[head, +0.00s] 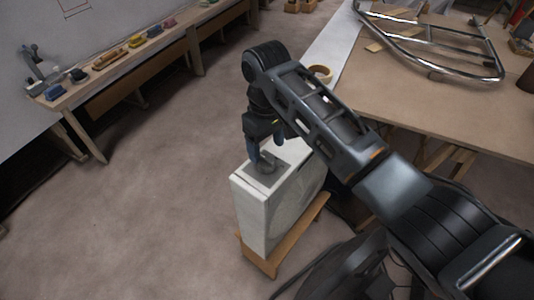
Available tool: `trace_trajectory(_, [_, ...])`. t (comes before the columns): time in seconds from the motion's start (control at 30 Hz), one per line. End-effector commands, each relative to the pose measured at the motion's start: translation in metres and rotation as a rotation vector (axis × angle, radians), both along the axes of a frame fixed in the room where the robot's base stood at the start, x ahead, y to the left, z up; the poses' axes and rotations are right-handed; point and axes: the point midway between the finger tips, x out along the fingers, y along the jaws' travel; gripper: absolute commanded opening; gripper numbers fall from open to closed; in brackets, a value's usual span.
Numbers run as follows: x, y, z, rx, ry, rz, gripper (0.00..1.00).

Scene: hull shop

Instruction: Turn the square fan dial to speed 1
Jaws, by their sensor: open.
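The square fan (253,211) is a pale, boxy unit standing upright on a low wooden stand (262,262) in the middle of the head view. Its top carries a grey panel (258,181) with a round grey dial (268,167) on it. My gripper (265,156) points down at the dial from above, with its fingertips at or just over it. The jaws are open. The fingers partly cover the dial, so its pointer and speed marks cannot be read. I cannot tell whether the fingers touch it.
A long bench (150,58) with small tools and colored blocks runs along the left wall. The floor (150,190) left of the fan is clear.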

Motion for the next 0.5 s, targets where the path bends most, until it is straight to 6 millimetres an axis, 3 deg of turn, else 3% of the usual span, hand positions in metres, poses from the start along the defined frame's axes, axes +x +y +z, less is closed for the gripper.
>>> trace_trajectory(0.23, [0.0, 0.0, -0.038, -0.001, 0.002, 0.0, 0.73])
trace_trajectory(0.5, [0.0, 0.0, -0.052, 0.001, -0.001, 0.001, 0.73])
